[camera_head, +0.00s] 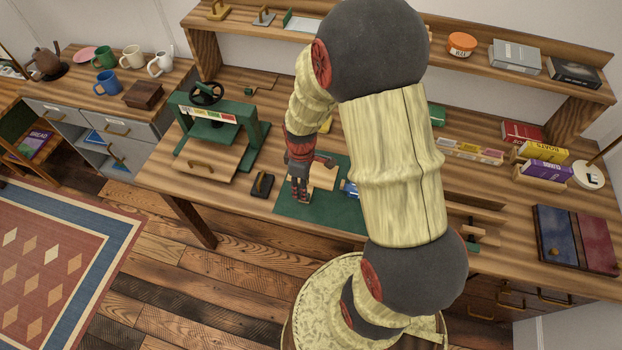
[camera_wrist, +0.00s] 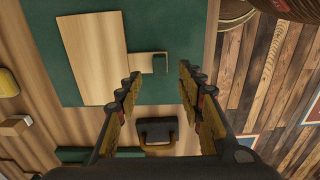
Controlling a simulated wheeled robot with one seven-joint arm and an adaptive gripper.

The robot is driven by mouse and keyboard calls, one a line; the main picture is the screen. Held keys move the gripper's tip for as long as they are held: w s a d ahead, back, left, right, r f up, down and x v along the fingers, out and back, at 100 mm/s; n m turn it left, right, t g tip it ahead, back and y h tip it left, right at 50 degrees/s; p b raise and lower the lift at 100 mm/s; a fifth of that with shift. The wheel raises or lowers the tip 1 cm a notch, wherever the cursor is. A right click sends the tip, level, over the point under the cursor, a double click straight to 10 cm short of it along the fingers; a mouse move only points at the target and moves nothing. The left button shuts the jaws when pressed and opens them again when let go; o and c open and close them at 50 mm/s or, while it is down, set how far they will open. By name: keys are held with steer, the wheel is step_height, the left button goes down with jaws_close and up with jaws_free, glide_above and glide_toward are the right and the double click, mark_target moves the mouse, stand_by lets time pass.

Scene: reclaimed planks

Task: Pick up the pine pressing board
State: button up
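A pale wooden board (camera_wrist: 92,60), which looks like the pine pressing board, lies flat on the green mat (camera_wrist: 190,20) in the wrist view. A smaller pale strip (camera_wrist: 143,66) with a dark green block (camera_wrist: 160,63) on its end is beside it. In the head view the pale board (camera_head: 326,177) shows only partly behind my gripper (camera_head: 301,192). My gripper (camera_wrist: 160,82) is open and empty, its fingers spread above the mat's edge near the strip. Another wooden board with a brass handle (camera_head: 208,160) is at the green press; I cannot tell its wood.
A black block with a brass handle (camera_wrist: 157,130) lies on the bench beside the mat. The green press (camera_head: 255,140) stands left of my gripper. Boxes (camera_head: 546,152) and books (camera_head: 572,240) are at the right. A raised shelf (camera_head: 455,62) runs along the back.

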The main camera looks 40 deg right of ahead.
steer(key=f+b, duration=0.1)
steer(key=f, duration=0.3)
steer(key=shift+w+a+f+b, duration=0.1)
steer(key=shift+w+f+b, duration=0.1)
steer(key=shift+f+b, duration=0.15)
steer(key=shift+c, duration=0.6)
steer(key=c, duration=0.8)
jaws_close()
